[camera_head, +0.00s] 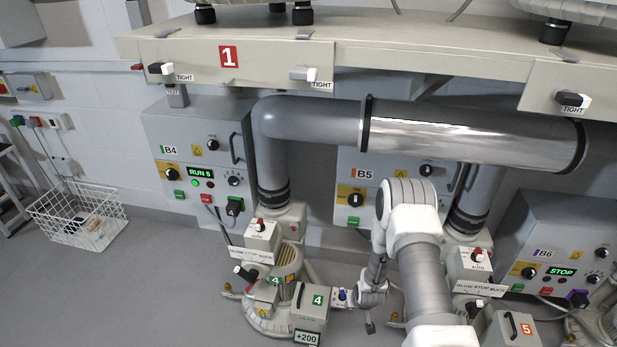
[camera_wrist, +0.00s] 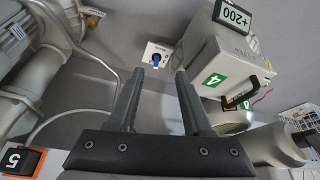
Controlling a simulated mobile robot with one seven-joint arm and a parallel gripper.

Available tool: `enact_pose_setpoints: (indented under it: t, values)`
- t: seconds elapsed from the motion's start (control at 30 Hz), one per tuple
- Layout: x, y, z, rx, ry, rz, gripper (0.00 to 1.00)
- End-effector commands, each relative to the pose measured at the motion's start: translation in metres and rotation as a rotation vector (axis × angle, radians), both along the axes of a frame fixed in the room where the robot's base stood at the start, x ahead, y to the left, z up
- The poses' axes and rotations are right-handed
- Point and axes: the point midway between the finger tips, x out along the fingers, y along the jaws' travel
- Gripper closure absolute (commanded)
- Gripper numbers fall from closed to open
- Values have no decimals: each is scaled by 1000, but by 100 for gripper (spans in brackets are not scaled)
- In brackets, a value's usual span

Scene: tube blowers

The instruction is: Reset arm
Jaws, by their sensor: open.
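My gripper (camera_wrist: 160,74) is open and empty in the wrist view, its two dark fingers pointing at a blue knob (camera_wrist: 156,58) on a small white plate. The knob appears between and just beyond the fingertips; I cannot tell how far off it is. In the head view my arm (camera_head: 412,235) comes down at right of centre, and its wrist is low beside the blower box marked 4 (camera_head: 313,300). The fingers are hard to make out there. The blue knob (camera_head: 342,294) shows left of the wrist. The number 4 box also shows in the wrist view (camera_wrist: 222,62).
Control boxes B4 (camera_head: 195,150), B5 (camera_head: 350,170) and B6 (camera_head: 560,245) stand behind the blowers. A large grey pipe (camera_head: 310,122) crosses above. A blower box marked 5 (camera_head: 512,330) is right of my arm. A wire basket (camera_head: 75,215) sits at left; the floor before it is clear.

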Motion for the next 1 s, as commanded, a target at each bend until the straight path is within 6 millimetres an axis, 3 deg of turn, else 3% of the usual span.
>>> enact_pose_setpoints:
  t: [0.2, 0.5, 0.77, 1.0]
  values:
    - [31, -2, 89, -8, -16, -2, 50]
    - [41, -3, 217, -16, -29, -13, 50]
    - [21, -2, 320, -21, -40, -23, 50]
    - [-16, -1, 402, -21, -52, -33, 50]
